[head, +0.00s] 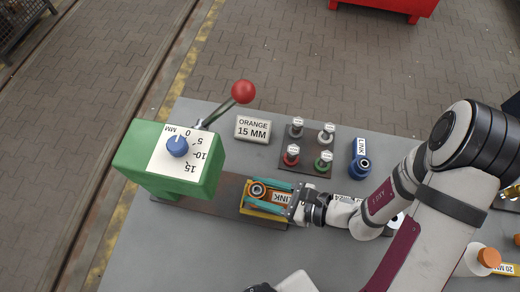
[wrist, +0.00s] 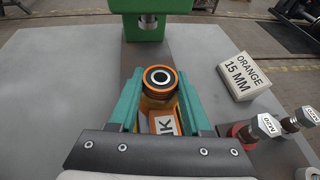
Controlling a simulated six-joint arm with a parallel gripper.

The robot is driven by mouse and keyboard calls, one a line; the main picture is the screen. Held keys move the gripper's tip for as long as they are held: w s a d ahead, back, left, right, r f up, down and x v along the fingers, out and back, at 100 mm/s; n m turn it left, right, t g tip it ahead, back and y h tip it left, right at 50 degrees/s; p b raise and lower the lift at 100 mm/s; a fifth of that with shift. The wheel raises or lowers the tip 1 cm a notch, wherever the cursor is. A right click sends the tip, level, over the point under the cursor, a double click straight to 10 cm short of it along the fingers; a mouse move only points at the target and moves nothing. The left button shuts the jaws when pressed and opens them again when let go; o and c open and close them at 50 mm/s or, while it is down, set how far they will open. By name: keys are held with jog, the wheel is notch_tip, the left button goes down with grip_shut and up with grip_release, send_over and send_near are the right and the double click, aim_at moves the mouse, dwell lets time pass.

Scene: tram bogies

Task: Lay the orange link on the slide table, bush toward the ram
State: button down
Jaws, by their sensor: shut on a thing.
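My gripper (head: 274,195) has its teal fingers closed on the sides of the orange link (wrist: 164,123), with a white label on top. The link's dark round bush (wrist: 160,77) faces the ram (wrist: 148,22) of the green press (head: 180,160); the bush also shows in the head view (head: 257,189). The link is over a yellow-edged block (head: 262,212), apparently the slide table, on a grey-brown track leading under the press. I cannot tell whether the link touches it. My fingers and wrist hide part of the link and block.
A sign reading ORANGE 15 MM (head: 253,128) stands behind. A dark plate (head: 306,168) holds several capped pins. A blue link (head: 361,161) lies to its right. The grey bench is clear at front left.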

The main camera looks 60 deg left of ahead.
jog(key=shift+f, duration=1.05)
jog(key=shift+c, duration=1.4)
grip_release()
jog(key=v, duration=1.5)
jog(key=shift+w+d, duration=0.15)
jog(key=shift+d, duration=0.2)
